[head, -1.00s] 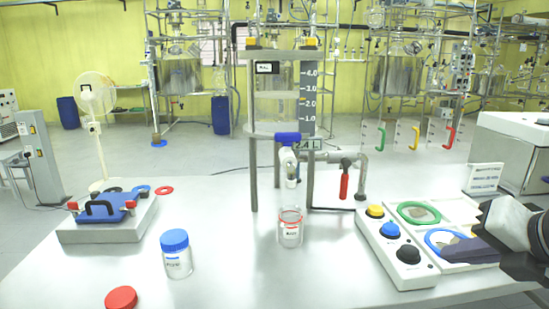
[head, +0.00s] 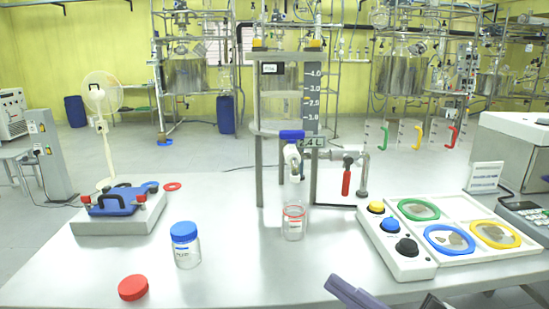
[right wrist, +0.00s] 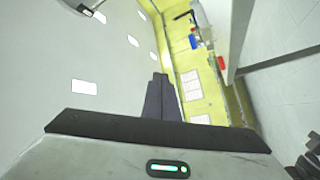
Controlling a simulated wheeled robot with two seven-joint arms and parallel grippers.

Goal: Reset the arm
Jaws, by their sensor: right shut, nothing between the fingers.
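My right gripper (head: 355,294) shows at the bottom edge of the head view, in front of the table's near edge and below the button panel. Only its dark fingers and a little of the arm show there. In the right wrist view its fingers (right wrist: 161,98) are together and empty, pointing toward the ceiling and the yellow wall. My left gripper is not in the head view.
On the table (head: 240,265) stand a glass reactor (head: 290,95), a red-rimmed jar (head: 293,224), a blue-lidded jar (head: 186,247), a red lid (head: 133,288), a grey device (head: 115,222) and a button panel (head: 400,262) beside trays with coloured rings. The front middle of the table is clear.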

